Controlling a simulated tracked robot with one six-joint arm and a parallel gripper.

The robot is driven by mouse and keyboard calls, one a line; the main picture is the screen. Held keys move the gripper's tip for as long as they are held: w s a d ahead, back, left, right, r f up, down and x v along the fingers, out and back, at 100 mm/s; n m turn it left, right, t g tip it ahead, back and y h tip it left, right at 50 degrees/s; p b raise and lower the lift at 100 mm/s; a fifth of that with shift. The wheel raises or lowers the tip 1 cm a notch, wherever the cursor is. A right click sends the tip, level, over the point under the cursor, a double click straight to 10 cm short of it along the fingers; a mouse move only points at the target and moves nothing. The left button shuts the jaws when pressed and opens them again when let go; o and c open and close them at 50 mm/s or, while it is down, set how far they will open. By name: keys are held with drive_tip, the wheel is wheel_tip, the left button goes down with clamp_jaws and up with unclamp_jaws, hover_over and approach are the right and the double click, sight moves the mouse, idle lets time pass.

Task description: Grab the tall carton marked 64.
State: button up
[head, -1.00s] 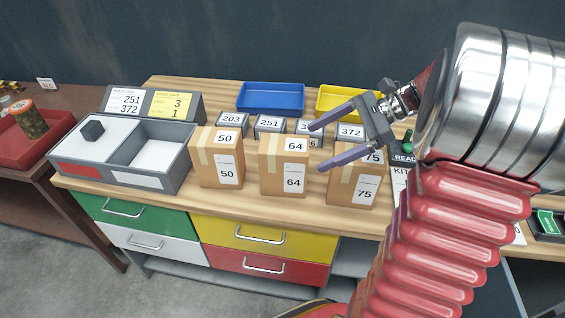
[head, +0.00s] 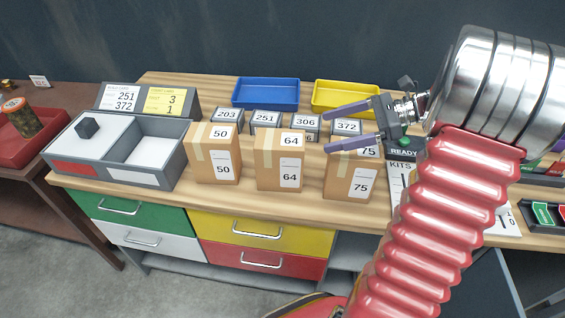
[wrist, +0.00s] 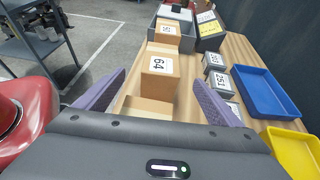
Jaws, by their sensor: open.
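The tall carton marked 64 (head: 279,162) stands upright on the wooden bench, between the carton marked 50 (head: 213,156) and the carton marked 75 (head: 350,178). My gripper (head: 326,129) is open and empty, above and in front of the 75 carton in the head view, with its fingers pointing left. In the wrist view the 64 carton (wrist: 159,72) shows ahead, between the two purple fingers (wrist: 150,98) and apart from them. The 50 carton (wrist: 167,33) stands behind it. The 75 carton's top is partly hidden by my gripper in the head view.
Small grey boxes marked 203, 251 (head: 265,123) and 372 stand in a row behind the cartons. Blue (head: 266,94) and yellow (head: 345,96) trays lie at the back. A grey two-compartment bin (head: 118,150) with a dark cube stands left.

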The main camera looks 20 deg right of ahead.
approach(285, 139)
drive_tip(key=x, duration=0.3)
drive_tip(key=shift+f, duration=0.35)
drive_tip(key=shift+s, duration=0.1)
drive_tip(key=shift+a, duration=0.1)
drive_tip(key=shift+r+x, duration=0.15)
drive_tip(key=shift+x, duration=1.15)
drive_tip(key=shift+r+x, duration=0.1)
drive_tip(key=shift+x, duration=1.2)
drive_tip(key=c, duration=2.2)
